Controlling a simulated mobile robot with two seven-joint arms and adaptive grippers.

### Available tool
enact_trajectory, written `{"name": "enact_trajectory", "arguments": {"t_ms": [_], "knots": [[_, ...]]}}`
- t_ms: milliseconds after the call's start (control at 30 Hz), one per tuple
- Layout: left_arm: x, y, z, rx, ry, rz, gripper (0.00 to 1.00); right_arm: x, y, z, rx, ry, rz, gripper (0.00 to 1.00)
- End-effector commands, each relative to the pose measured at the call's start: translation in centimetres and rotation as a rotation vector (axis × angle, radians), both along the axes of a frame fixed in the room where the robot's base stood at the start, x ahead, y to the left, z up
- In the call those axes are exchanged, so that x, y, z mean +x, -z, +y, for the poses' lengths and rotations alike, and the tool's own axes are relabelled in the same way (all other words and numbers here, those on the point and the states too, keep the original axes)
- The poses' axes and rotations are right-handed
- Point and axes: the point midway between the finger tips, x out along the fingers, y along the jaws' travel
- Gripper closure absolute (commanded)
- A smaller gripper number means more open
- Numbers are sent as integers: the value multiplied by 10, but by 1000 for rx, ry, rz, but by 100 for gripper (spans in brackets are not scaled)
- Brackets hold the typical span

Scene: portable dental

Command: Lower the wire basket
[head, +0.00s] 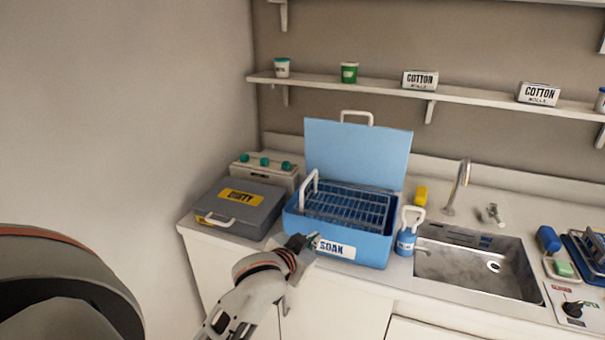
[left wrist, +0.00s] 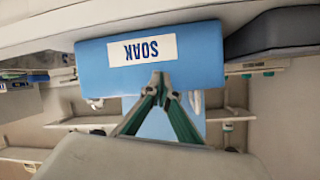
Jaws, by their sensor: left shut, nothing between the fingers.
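The wire basket (head: 345,205) sits within the blue soak box (head: 363,251) on the counter, its rim near the box's top edge. A white handle (head: 310,188) stands up at its left side. The box's lid (head: 358,155) is open and upright behind it. My left gripper (head: 308,239) is shut and empty in front of the box's front left, by the SOAK label. In the left wrist view my left gripper (left wrist: 160,78) is before the box front (left wrist: 205,62), with the label (left wrist: 142,50) upside down; contact cannot be told. My right gripper is not in view.
A grey DIRTY case (head: 238,206) lies left of the box, with a white unit (head: 265,170) behind it. A shelf (head: 385,88) runs above.

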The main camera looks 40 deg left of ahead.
Motion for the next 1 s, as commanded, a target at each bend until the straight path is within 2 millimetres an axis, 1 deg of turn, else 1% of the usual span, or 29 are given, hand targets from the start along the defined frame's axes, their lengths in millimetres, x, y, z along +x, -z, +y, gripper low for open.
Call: {"name": "enact_trajectory", "arguments": {"t_ms": [33,67,100,200,300,333,433,567,667,1000], "knots": [[11,-41,11,-8,-33,-44,100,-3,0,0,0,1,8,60],[14,-58,17,-14,-50,-60,100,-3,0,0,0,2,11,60],[17,-80,25,-22,-73,-82,100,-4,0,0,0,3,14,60],[21,-126,40,-43,-119,-126,100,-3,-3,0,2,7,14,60],[23,-154,49,-63,-146,-158,100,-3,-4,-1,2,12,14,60],[23,-160,51,-67,-152,-165,100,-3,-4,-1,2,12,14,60],[24,-169,55,-76,-162,-175,100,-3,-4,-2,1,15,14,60],[33,-167,58,-77,-164,-176,100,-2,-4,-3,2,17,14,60],[46,-163,62,-75,-164,-175,100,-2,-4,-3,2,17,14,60],[109,-147,80,-75,-164,-174,100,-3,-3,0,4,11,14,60]]}}
